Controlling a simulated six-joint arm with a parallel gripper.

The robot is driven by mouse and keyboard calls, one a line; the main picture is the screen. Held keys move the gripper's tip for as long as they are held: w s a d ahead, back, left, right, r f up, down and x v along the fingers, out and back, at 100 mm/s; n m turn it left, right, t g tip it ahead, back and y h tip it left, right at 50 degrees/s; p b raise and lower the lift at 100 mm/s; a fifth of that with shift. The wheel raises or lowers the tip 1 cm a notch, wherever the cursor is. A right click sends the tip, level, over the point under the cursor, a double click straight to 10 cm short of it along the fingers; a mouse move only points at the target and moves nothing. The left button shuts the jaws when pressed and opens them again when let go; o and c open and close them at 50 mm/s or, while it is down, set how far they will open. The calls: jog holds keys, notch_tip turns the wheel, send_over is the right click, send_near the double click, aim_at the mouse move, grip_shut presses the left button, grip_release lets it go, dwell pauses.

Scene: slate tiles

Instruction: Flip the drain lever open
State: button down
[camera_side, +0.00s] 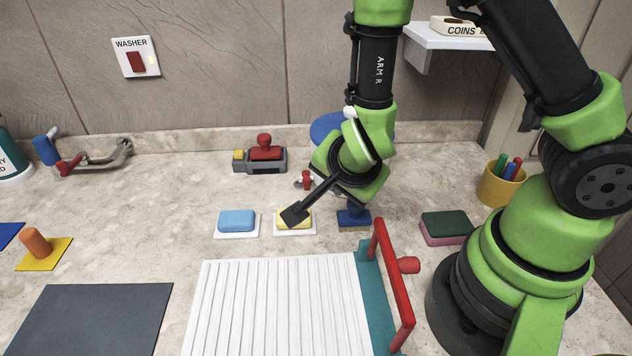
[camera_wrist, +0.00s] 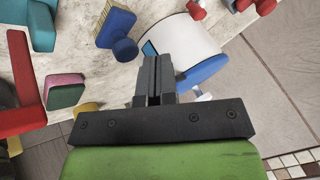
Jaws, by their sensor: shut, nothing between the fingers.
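No lever is labelled as the drain. A small red tap-like part (camera_side: 306,180) shows in the side view, left of my wrist and below a blue round top (camera_side: 327,127). A red part (camera_wrist: 196,9) beside a white, blue-edged round body (camera_wrist: 190,42) in the wrist view looks like it. Its handle position is unclear. At far left, a metal pipe fitting (camera_side: 105,158) carries a red handle (camera_side: 68,166) and a blue one. My gripper (camera_side: 290,219) is shut and empty, overlapping the yellow block (camera_side: 305,222) in the side view; its fingers also show in the wrist view (camera_wrist: 154,68).
A blue block (camera_side: 237,221) and a blue-handled brush (camera_wrist: 117,27) flank the yellow block. A red bar handle (camera_side: 396,285) stands on the teal edge of a white ribbed board (camera_side: 275,305). A red-topped grey device (camera_side: 262,157) sits behind. The left counter has bare room.

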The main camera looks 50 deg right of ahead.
jog(key=x, duration=0.7)
jog(key=shift+s, duration=0.1)
jog(key=w, duration=0.2)
jog(key=shift+w+a, duration=0.1)
jog(key=shift+w, duration=0.9)
